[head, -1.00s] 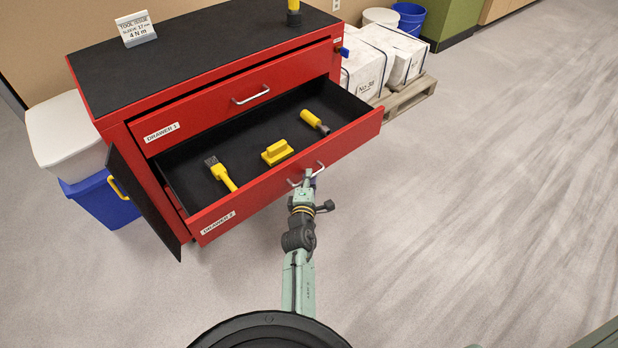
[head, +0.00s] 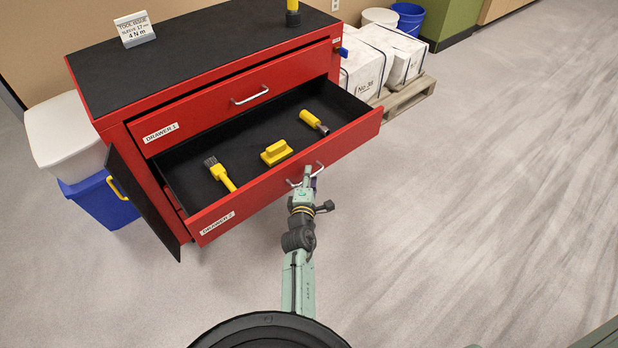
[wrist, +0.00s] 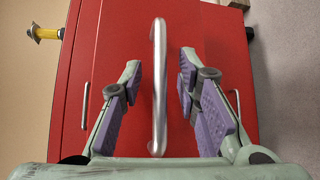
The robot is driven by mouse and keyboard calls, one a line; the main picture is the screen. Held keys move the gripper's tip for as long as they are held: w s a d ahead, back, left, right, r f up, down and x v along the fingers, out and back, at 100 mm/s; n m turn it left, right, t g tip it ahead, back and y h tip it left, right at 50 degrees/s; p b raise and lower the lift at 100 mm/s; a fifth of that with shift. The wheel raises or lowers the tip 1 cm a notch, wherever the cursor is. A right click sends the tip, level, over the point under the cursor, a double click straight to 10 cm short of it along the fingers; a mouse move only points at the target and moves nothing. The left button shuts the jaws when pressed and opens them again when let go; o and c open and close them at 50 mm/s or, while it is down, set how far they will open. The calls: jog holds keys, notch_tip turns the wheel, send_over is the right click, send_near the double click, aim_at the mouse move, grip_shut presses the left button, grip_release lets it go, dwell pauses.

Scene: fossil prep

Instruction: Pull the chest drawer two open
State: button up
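Drawer two (head: 270,187) of the red chest (head: 115,105) stands pulled well out, with its dark inside showing. Its silver bar handle (head: 318,170) is on the front and also shows upright in the wrist view (wrist: 159,95). My gripper (head: 308,178) is at this handle. In the wrist view my gripper (wrist: 160,70) is open, with one purple-padded finger on each side of the handle and gaps between. Drawer one (head: 220,100) above looks shut or nearly so.
A yellow-handled brush (head: 220,174), a yellow block-shaped tool (head: 276,152) and another yellow-handled tool (head: 314,122) lie in drawer two. A black door (head: 140,205) with a yellow handle hangs open at left. The floor at right (head: 480,190) is clear.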

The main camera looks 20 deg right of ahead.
jog(key=v, duration=0.7)
jog(key=shift+s, duration=0.3)
jog(key=shift+a, duration=0.15)
